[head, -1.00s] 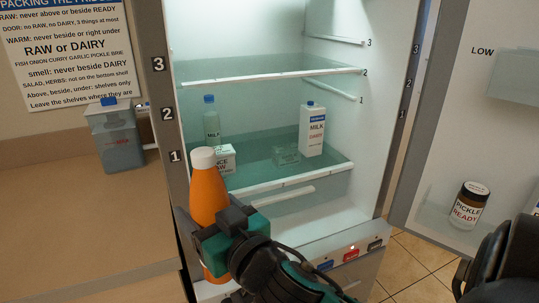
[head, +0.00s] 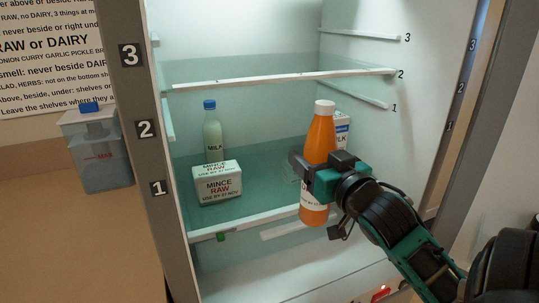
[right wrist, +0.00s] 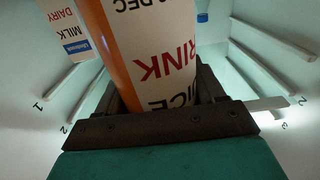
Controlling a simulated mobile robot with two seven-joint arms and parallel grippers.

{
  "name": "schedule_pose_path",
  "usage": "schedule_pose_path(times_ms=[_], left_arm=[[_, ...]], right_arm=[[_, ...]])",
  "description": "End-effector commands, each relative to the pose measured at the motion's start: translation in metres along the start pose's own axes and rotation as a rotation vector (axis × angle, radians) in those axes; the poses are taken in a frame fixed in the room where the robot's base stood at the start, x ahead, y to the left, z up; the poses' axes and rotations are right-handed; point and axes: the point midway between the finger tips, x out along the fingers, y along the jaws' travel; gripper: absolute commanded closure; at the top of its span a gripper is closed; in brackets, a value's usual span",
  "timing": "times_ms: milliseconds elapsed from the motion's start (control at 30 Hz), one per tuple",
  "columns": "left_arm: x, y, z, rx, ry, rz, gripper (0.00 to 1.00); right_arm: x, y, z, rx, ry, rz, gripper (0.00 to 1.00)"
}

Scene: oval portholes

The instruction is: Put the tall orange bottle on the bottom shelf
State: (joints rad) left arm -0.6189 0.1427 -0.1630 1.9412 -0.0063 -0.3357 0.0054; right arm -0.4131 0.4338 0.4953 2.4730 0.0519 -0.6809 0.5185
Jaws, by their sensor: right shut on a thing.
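The tall orange bottle (head: 320,135) has a white cap and a white label, and it is upright in the head view. My right gripper (head: 318,174) is shut on its middle and holds it in front of the fridge opening, by the front edge of the lowest glass shelf (head: 260,215). The bottle's base overlaps that edge in the picture; I cannot tell whether it is past it. In the right wrist view the bottle (right wrist: 150,45) stands between the fingers with part of its label showing. My left gripper is not in view.
On the lowest glass shelf stand a milk bottle (head: 212,135), a raw mince box (head: 218,184) and a milk carton (head: 341,128), mostly hidden behind the orange bottle. A small clear container behind the gripper is barely visible. A lidded tub (head: 98,150) stands on the counter.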

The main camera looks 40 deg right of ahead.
Motion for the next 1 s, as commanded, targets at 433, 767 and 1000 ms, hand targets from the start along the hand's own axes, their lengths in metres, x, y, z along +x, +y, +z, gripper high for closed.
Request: schedule_pose_path(times_ms=[433,767,1000], left_arm=[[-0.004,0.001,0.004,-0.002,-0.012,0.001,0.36],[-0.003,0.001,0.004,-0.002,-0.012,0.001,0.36],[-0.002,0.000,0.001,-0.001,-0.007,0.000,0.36]], right_arm=[[0.096,0.000,-0.005,-0.001,0.010,0.000,0.93],[0.132,0.000,-0.004,-0.002,0.009,0.000,0.93],[0.161,0.000,-0.005,-0.001,0.009,0.001,0.93]])
